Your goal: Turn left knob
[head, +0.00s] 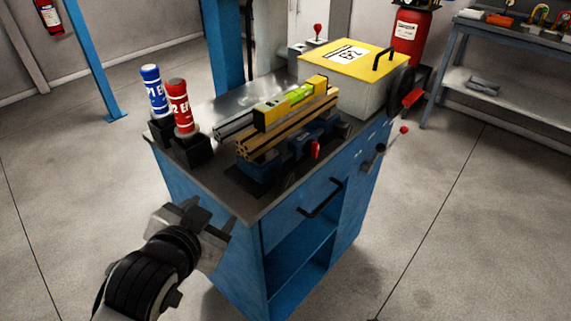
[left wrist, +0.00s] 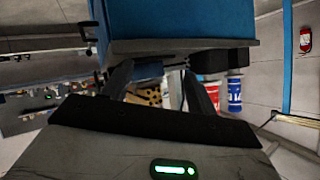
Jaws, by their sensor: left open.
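A small red knob (head: 315,149) sits on the front of the blue clamp (head: 304,145) under the rail on the cart's top. A dark part of the clamp is to its left; I cannot tell whether it is a second knob. My left gripper (head: 207,220) is open and empty, low outside the cart's near left corner, well apart from the red knob. In the left wrist view its two dark fingers (left wrist: 160,88) stand apart, with the cart behind them. No knob can be made out clearly there. My right gripper is not in view.
The blue cart (head: 215,205) carries blue (head: 152,90) and red (head: 179,105) cylinders, a brass-coloured rail (head: 258,143) with a yellow level (head: 290,103), and a yellow-lidded box (head: 340,88). A black handle (head: 321,199) juts from its front. The floor left of the cart is clear.

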